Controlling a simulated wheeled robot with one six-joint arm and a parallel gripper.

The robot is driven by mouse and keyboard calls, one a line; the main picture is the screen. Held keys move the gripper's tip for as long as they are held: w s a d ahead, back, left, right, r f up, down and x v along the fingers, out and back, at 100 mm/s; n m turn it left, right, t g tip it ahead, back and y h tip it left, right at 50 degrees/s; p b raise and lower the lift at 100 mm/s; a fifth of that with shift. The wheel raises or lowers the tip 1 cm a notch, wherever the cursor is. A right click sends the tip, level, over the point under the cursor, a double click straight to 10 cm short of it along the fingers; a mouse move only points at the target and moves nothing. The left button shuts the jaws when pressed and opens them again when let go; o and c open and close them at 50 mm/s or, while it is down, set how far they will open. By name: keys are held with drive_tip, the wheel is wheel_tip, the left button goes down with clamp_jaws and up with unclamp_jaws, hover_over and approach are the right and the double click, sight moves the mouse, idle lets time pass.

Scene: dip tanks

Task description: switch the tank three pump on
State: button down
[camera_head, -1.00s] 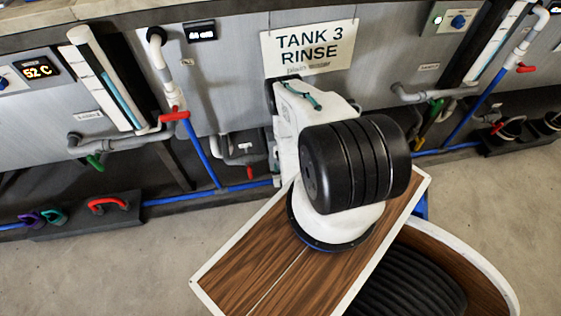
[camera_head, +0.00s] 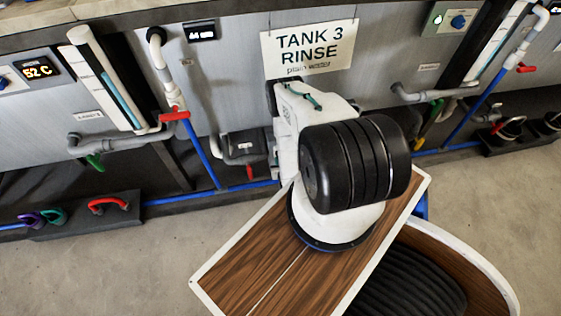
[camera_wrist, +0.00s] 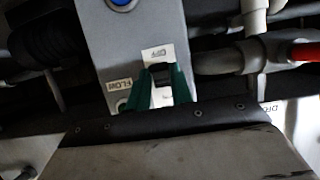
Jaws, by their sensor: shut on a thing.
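The TANK 3 RINSE sign (camera_head: 309,48) hangs on the grey tank front in the head view, above my arm. The knob sits on a grey panel (camera_wrist: 105,50). A white label (camera_wrist: 158,52) beside it seems to read OFF, upside down. The knob's exact setting is hard to tell.
A FLOW label (camera_wrist: 118,88) and a blue button (camera_wrist: 121,2) are on the same panel. A pipe with a red handle (camera_wrist: 304,52) runs at the right. In the head view, red-handled valves (camera_head: 174,115) and blue pipes flank my arm. The floor at lower left is clear.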

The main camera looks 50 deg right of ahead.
drive_tip(key=shift+r, duration=0.1)
drive_tip(key=shift+w+d+r+g+y, duration=0.25)
drive_tip(key=shift+r+g+y, duration=0.35)
drive_tip(key=shift+g+y, duration=0.65)
drive_tip(key=shift+w+d+r+g+y, duration=0.25)
drive_tip(key=shift+r+g+y, duration=0.55)
drive_tip(key=shift+g, duration=0.9)
drive_tip(key=shift+w+d+r+g+y, duration=0.15)
drive_tip(key=shift+w+r+g+y, duration=0.25)
drive_tip(key=shift+g+y, duration=0.9)
drive_tip(key=shift+g, duration=0.25)
drive_tip(key=c, duration=1.2)
unclamp_jaws()
drive_tip(key=shift+c, duration=0.2)
drive_tip(key=shift+s, duration=0.1)
